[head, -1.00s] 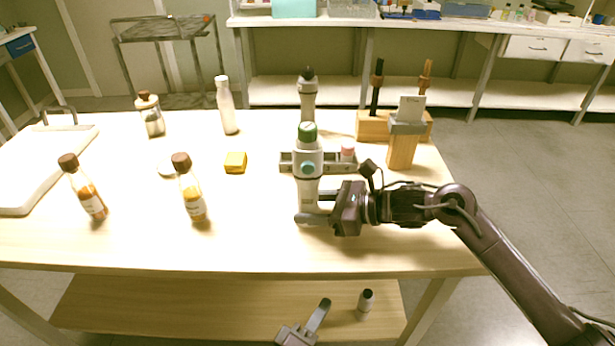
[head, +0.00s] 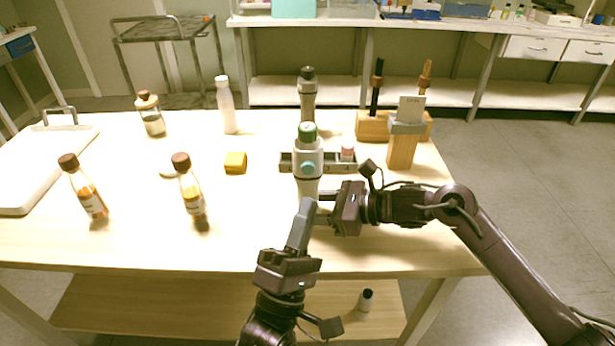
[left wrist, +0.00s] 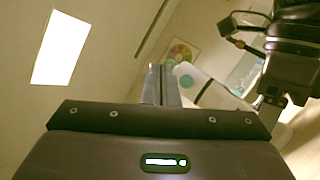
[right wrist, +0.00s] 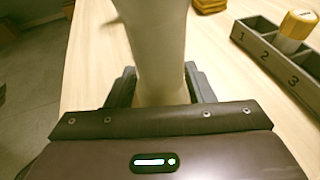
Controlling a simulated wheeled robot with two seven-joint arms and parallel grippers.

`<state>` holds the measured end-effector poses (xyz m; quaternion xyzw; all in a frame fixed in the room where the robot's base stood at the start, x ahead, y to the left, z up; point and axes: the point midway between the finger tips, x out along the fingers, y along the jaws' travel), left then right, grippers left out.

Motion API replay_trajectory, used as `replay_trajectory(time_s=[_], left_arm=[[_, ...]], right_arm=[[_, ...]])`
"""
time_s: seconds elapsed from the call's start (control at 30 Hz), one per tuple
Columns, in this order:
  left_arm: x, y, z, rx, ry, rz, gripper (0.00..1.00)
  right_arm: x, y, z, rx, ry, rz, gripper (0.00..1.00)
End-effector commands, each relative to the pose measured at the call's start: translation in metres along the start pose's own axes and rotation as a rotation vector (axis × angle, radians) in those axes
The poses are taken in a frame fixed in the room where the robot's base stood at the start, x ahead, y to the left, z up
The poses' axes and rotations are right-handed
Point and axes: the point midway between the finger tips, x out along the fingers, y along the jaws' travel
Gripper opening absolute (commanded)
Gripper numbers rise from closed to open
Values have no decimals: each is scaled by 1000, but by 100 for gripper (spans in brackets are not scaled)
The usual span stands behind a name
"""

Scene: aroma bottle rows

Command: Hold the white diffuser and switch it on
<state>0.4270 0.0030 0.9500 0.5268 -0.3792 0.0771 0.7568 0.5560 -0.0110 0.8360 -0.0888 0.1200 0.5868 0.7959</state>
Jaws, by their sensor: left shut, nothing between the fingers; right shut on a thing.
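The white diffuser (head: 309,165), with a green top and a round teal button on its front, stands upright near the table's front right. My right gripper (head: 324,208) is shut on its lower body from the right; the right wrist view shows the pale body (right wrist: 156,40) between both fingers. My left gripper (head: 306,206) is shut and empty. Its tips are in front of the diffuser's lower part, below the button, and hide some of it. In the left wrist view the teal button (left wrist: 186,82) shows just right of the shut fingers; I cannot tell whether they touch the diffuser.
A grey compartment tray (head: 286,162) lies behind the diffuser. A wooden holder (head: 402,150) stands to the right. The table's front left is clear.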

Motion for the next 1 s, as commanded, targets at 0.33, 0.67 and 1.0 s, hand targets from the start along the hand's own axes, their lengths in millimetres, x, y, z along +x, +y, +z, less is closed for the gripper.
replay_trajectory(time_s=[0.33, 0.67, 1.0], left_arm=[[32, -24, -24, 2, 0, 0, 0], [41, -31, -31, -1, 0, -1, 0], [41, -31, -30, 0, 0, -2, 0]], right_arm=[[0, 0, -1, 1, 3, 0, 35], [0, 0, -2, 2, 3, 0, 35], [0, 0, -2, 2, 3, 0, 35]])
